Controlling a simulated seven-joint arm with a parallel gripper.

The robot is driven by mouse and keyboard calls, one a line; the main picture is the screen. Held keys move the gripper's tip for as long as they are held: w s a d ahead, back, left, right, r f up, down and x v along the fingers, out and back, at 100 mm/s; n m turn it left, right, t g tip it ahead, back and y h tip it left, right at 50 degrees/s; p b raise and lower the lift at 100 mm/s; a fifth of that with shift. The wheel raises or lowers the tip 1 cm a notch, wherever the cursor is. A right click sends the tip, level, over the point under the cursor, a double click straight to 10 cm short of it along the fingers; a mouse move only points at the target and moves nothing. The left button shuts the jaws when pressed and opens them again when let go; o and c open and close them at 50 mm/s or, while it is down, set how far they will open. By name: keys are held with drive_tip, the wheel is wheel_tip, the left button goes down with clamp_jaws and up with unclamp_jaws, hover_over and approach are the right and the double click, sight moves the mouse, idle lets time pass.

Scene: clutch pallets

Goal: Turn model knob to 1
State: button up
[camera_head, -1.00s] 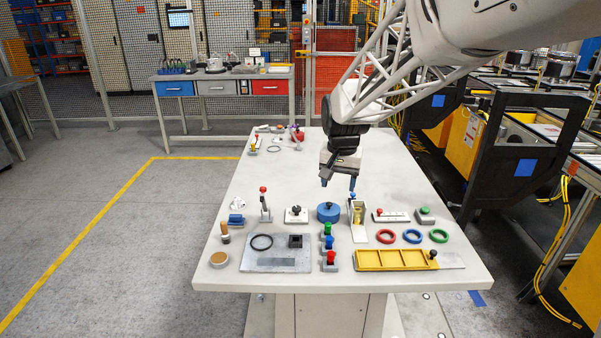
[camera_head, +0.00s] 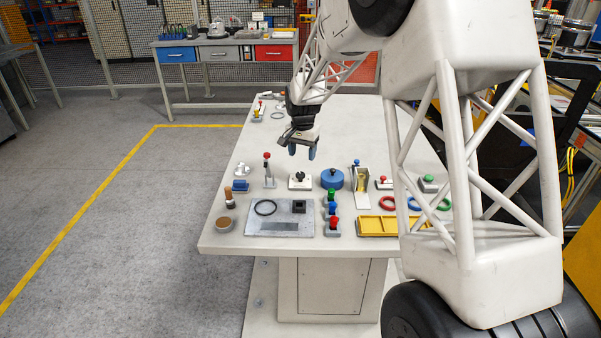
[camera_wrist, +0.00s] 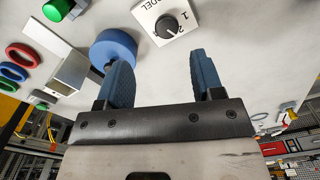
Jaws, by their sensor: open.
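The model knob (camera_wrist: 167,27) is a round black knob with a white pointer mark on a white plate (camera_wrist: 147,12) printed with "DEL" and the digits 1 and 2. The pointer appears to be near the 2. In the head view the knob (camera_head: 300,175) sits on its plate in the middle of the table. My gripper (camera_head: 302,152) is above and just behind the knob, apart from it, with its blue fingers pointing down. In the wrist view my gripper (camera_wrist: 163,80) has its two blue fingers spread, with nothing between them.
A blue round part (camera_head: 332,179) stands right beside the knob plate. A red-topped lever (camera_head: 268,170) stands to its left. A grey plate (camera_head: 279,229) and colored buttons (camera_head: 333,222) lie in front. My arm hides the table's right side.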

sight(300, 174)
drive_tip(key=shift+w+a+f, duration=0.3)
drive_tip(key=shift+w+f, duration=0.15)
drive_tip(key=shift+f, duration=0.2)
drive_tip(key=shift+f, duration=3.7)
drive_tip(key=shift+c, duration=0.4)
drive_tip(key=c, duration=0.8)
drive_tip(key=shift+c, duration=0.2)
